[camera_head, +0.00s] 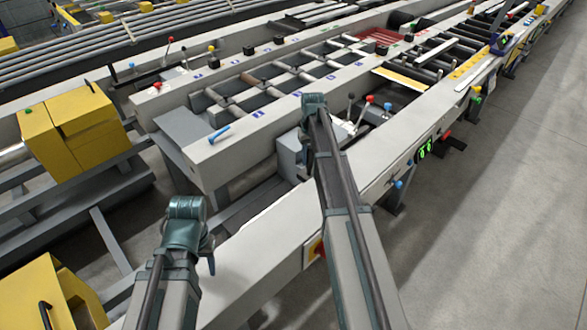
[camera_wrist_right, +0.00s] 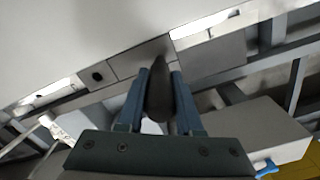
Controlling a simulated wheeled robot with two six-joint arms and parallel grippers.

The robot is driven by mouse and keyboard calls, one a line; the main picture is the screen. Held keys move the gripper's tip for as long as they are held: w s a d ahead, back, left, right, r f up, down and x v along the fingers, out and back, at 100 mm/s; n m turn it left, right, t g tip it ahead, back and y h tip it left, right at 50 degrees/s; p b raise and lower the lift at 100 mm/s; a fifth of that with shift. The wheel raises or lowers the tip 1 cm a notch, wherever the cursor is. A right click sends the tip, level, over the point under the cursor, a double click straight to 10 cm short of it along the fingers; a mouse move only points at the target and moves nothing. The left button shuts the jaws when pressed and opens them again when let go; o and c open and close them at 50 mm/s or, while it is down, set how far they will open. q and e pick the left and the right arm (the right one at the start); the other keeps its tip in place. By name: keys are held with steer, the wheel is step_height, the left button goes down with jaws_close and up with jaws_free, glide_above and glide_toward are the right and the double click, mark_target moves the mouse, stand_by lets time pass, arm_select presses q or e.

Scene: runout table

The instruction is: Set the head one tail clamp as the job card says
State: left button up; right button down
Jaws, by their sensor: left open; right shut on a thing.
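My right gripper (camera_wrist_right: 160,95) is shut on a dark, tapered handle, seen between its two blue fingers in the right wrist view; the handle (camera_wrist_right: 157,96) stands against a pale grey machine surface. In the head view my right gripper (camera_head: 313,108) is over the grey machine beam, and its fingers and the handle are hidden behind the wrist. My left gripper (camera_head: 188,210) is open at the lower left, above the grey frame, apart from any control. I cannot make out a job card or clamp label.
Levers with a red knob (camera_head: 370,99) and a blue knob (camera_head: 388,106) stand right of my right gripper. Yellow boxes (camera_head: 72,130) stand at left. The floor at right is clear.

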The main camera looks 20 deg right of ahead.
steer(key=shift+w+d, duration=0.25)
steer(key=shift+d, duration=0.4)
steer(key=shift+w+d, duration=0.3)
steer(key=shift+d, duration=0.3)
steer(key=shift+w+d, duration=0.25)
steer(key=shift+d, duration=0.4)
steer(key=c, duration=0.6)
jaws_free()
arm_select(q)
steer(key=shift+r, duration=0.15)
arm_select(e)
steer(key=shift+r, duration=0.1)
arm_select(q)
step_height(320, 180, up, 14)
steer(key=p, duration=1.3)
steer(key=shift+f+p, duration=0.2)
steer(key=shift+p, duration=0.2)
arm_select(e)
step_height(320, 180, up, 14)
steer(key=shift+f, duration=0.2)
steer(key=shift+a, duration=0.1)
